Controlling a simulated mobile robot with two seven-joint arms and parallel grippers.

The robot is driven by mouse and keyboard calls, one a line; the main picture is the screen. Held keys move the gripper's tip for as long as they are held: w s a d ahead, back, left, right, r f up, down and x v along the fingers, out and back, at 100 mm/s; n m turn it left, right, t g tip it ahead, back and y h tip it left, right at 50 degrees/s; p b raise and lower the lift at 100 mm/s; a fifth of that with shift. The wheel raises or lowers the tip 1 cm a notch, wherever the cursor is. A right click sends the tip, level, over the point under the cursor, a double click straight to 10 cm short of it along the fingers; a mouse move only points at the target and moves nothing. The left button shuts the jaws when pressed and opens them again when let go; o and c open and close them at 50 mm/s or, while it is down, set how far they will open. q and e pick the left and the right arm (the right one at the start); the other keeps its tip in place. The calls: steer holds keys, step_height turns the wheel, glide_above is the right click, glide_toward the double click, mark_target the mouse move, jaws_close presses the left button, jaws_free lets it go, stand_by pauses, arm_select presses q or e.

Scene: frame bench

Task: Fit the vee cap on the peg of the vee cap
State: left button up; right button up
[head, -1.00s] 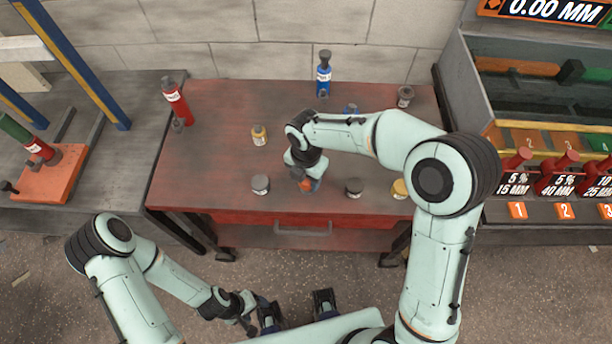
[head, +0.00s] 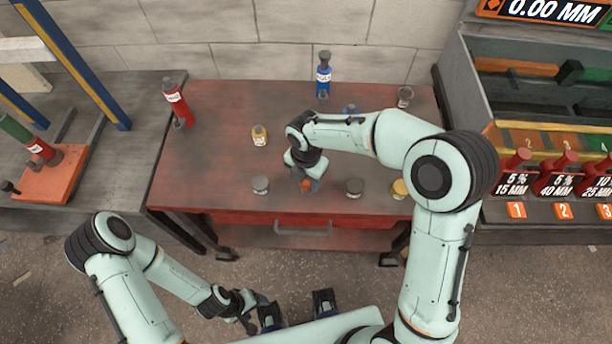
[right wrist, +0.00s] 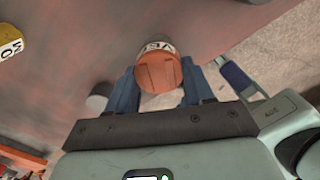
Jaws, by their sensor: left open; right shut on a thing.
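An orange, round-topped piece with a white label showing the letters "VE" (right wrist: 158,72) is between the two blue fingers of my right gripper (right wrist: 157,88) in the right wrist view. My right gripper is shut on this vee cap. In the head view it shows as a small orange spot (head: 308,184) under my right gripper (head: 306,180), over the front middle of the red bench. The peg cannot be made out. I cannot tell whether the cap touches anything below. My left gripper (head: 296,308) is open and empty, low in front of the bench.
Grey-topped pieces stand left (head: 260,185) and right (head: 354,187) of the right gripper. A slotted rack (head: 545,150) stands right.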

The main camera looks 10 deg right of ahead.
mark_target(306, 180)
steer(key=shift+f+b, duration=1)
steer(key=shift+f, duration=0.95)
steer(key=o, duration=1.2)
step_height(306, 180, up, 14)
steer(key=shift+f+p, duration=0.25)
steer(key=shift+p, duration=0.6)
